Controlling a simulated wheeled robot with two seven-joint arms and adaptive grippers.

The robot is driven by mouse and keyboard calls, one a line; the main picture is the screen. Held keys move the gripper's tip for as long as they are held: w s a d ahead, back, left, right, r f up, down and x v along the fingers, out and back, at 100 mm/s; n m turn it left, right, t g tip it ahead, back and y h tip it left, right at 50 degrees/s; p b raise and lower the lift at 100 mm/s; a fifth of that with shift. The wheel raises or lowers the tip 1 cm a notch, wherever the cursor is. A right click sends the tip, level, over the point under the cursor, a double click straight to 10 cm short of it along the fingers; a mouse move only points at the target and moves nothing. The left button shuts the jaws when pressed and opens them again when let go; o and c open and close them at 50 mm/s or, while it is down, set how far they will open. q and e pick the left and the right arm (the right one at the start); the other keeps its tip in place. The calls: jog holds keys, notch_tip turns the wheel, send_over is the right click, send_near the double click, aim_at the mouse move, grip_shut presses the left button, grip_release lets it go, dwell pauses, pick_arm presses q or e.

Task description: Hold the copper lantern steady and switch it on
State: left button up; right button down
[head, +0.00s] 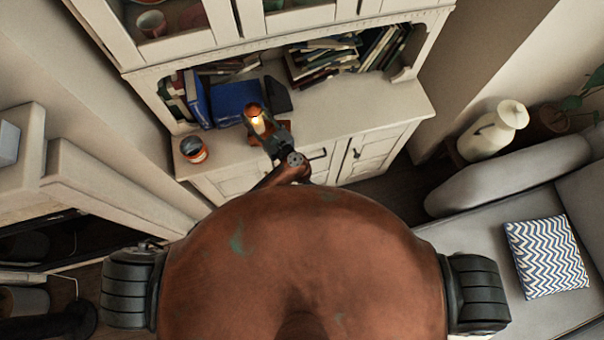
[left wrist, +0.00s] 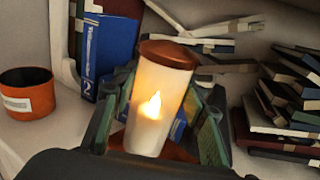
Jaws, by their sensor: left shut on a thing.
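The copper lantern (head: 258,124) is on the white cabinet's counter, in front of the books. In the left wrist view the lantern (left wrist: 160,95) shows a copper cap, a pale glowing body and a bright flame shape, so it is lit. It looks slightly tilted in that view. My left gripper (head: 272,135) is at the lantern, shut on it, with one finger on each side in the left wrist view (left wrist: 160,120). The lantern's lower part is partly hidden by the gripper. My right gripper is not in view.
An orange-and-dark can (head: 193,150) stands on the counter to the left; blue books (head: 236,100) are behind the lantern. Piled books (head: 322,62) fill the shelf to the right. Counter to the right of the lantern is clear. A grey sofa (head: 500,180) is at right.

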pick_arm(q)
jog(key=o, duration=1.4)
jog(key=v, duration=1.2)
